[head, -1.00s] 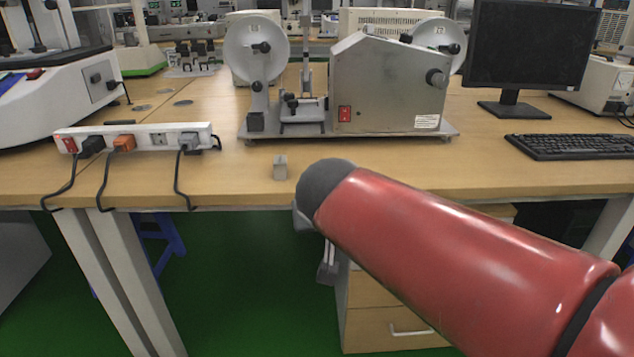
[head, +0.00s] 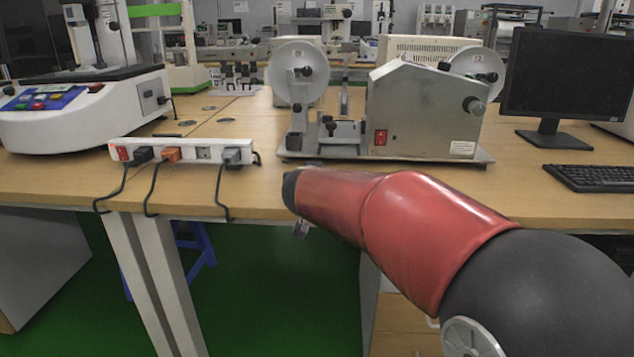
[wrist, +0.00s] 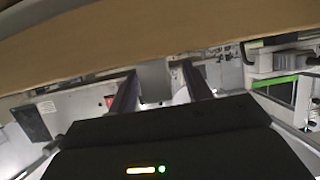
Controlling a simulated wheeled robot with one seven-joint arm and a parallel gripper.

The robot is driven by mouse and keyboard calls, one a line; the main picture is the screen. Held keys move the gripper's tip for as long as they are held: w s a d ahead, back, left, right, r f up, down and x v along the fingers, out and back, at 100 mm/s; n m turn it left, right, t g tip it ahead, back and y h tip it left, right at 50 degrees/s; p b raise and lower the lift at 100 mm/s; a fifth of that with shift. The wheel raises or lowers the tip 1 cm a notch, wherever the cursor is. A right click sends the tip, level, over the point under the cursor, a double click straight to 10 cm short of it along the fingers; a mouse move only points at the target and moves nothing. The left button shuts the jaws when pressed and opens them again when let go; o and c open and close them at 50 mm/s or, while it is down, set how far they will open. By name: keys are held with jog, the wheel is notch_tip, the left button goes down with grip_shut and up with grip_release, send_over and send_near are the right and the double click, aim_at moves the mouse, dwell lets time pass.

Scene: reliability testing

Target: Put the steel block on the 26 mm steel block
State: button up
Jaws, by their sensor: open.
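In the wrist view, which looks upside down, a plain grey block shape (wrist: 154,80) stands at the wooden table's edge, in line with the gap between my fingers. I cannot tell whether it is one steel block or two, which block it is, or how deep between the fingers it lies. My gripper (wrist: 159,72) is open, its two dark fingers apart on either side of that shape. No contact is visible. In the head view my red arm hides the blocks and most of the gripper.
The wooden table (head: 70,180) holds a white power strip (head: 185,152) with hanging cables, left of my arm. A steel machine with reels (head: 425,110) stands behind my arm. A monitor (head: 565,75) and keyboard (head: 590,178) are at right.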

jog(key=shift+w+f, duration=0.2)
jog(key=shift+w, duration=0.35)
jog(key=shift+d, duration=0.1)
grip_shut()
jog(key=shift+r, duration=0.15)
